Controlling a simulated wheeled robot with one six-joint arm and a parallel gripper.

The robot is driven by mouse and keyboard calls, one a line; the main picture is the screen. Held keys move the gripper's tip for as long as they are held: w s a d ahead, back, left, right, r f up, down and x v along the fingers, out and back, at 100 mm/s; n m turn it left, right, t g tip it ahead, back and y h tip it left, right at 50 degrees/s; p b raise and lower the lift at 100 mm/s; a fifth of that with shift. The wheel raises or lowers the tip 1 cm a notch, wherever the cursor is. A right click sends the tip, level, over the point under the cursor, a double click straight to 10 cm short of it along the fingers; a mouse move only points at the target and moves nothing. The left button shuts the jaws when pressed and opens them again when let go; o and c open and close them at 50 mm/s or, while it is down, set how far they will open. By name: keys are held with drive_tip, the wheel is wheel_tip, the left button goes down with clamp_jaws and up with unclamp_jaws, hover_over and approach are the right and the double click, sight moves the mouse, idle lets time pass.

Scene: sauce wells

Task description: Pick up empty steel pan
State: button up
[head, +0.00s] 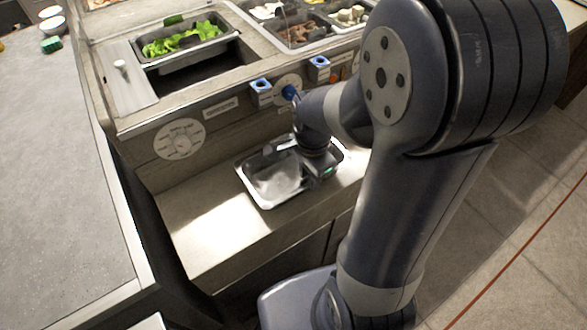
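An empty steel pan (256,196) sits on the lower wooden shelf in front of the food counter, in the head view's middle. Its inside looks bare and shiny. My gripper (300,180) is at the pan, over its right part, and hides much of that side. The fingers are dark and partly covered by my own wrist. I cannot tell whether they touch the pan or whether they are open or shut.
A pan of lettuce (186,40) sits in the counter above, with other filled wells (296,30) to its right. Two blue-and-white blocks (261,88) are on the counter's front edge. The shelf (205,235) left of the pan is clear. A grey worktop (55,190) stands at left.

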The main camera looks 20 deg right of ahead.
clamp_jaws()
idle(1.2)
